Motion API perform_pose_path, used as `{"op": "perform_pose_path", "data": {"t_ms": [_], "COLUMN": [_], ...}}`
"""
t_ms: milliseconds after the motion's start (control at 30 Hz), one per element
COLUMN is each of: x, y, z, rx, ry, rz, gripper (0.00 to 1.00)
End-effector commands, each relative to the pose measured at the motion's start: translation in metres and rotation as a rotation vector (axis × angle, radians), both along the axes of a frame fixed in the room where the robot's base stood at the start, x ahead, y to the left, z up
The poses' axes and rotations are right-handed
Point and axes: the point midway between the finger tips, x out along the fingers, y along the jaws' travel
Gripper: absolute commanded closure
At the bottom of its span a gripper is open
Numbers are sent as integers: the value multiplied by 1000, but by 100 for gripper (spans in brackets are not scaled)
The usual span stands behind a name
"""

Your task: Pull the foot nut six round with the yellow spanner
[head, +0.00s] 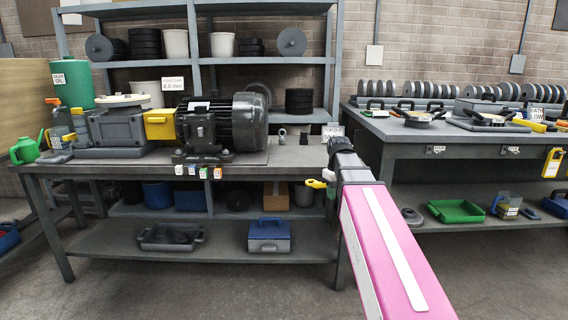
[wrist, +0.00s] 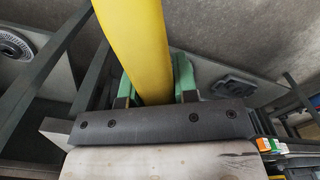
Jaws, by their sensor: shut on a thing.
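My gripper (wrist: 156,84) is shut on the yellow spanner (wrist: 137,40), whose flat handle stands between the two green fingers in the wrist view. In the head view my gripper (head: 331,177) is at the bench's right front corner, and a short yellow part of the spanner (head: 317,184) sticks out to its left, just below the bench-top edge. The dark motor (head: 222,122) stands on the bench, well left of my gripper. Its feet (head: 203,157) rest near the front edge. The single foot nuts are too small to tell apart. The spanner's working end is hidden.
A yellow box (head: 159,124) and grey gearbox stand left of the motor. A second bench (head: 400,132) stands right.

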Motion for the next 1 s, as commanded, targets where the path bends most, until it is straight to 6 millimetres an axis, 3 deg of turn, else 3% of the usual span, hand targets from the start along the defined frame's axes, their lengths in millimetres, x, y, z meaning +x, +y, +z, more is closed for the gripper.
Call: {"op": "perform_pose_path", "data": {"t_ms": [200,400,1000], "x": [-26,-36,-38], "y": [-1,-1,-1], "z": [-22,-33,-35], "rx": [0,0,0], "ry": [0,-1,-2], "rz": [-307,-479,-531], "gripper": [100,100,100]}}
